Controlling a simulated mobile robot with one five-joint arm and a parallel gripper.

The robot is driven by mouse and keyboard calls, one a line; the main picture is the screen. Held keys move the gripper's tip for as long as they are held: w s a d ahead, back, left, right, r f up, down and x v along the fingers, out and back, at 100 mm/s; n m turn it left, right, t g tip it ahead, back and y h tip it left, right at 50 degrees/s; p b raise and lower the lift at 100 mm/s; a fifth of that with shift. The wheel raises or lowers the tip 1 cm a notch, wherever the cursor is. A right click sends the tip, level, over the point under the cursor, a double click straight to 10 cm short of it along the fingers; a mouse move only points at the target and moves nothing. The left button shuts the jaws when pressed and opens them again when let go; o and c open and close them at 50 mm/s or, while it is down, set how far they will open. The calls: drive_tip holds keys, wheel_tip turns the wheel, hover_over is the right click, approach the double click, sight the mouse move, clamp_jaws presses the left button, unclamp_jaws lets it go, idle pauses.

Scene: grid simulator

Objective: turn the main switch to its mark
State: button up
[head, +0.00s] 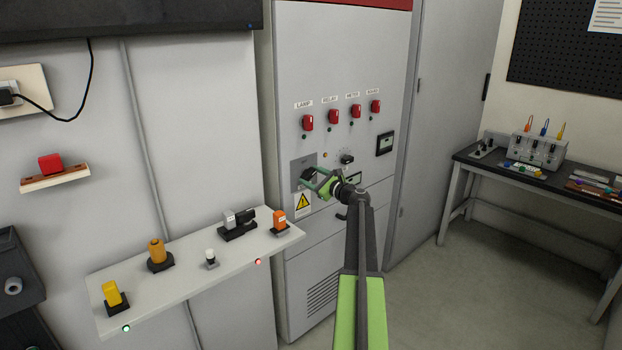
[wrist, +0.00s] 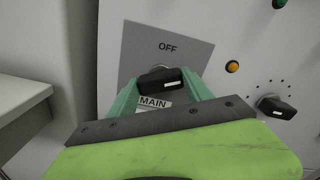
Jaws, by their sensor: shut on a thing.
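The main switch is a black knob (wrist: 160,80) with a white line on it, set on a grey plate (wrist: 197,53) that reads OFF above and MAIN below. In the head view the switch (head: 307,173) sits low on the left of the grey cabinet front, partly behind my gripper. My gripper (head: 313,180) reaches the plate from the right. In the wrist view its green fingers (wrist: 160,90) stand on both sides of the knob and are shut on it. The knob lies nearly level, its white line toward the right. The mark on the plate is not clear to me.
A smaller black dial (wrist: 276,107) and an orange lamp (wrist: 232,67) are right of the plate. Several red switches (head: 332,116) line the cabinet above. A white shelf (head: 190,284) with small parts juts out at left. A dark workbench (head: 600,203) stands at right; floor between is clear.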

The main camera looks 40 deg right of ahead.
drive_tip(key=n, duration=0.6)
drive_tip(key=shift+w+a+n, duration=0.1)
drive_tip(key=shift+n, duration=0.2)
drive_tip(key=n, duration=0.5)
drive_tip(key=shift+n, duration=0.4)
drive_tip(key=o, duration=1.4)
drive_tip(key=shift+f, duration=0.1)
drive_tip(key=shift+c, duration=0.2)
drive_tip(key=s+a, duration=0.1)
drive_tip(key=s, duration=1.6)
drive_tip(key=shift+s+a, duration=0.15)
drive_tip(key=shift+s, duration=0.05)
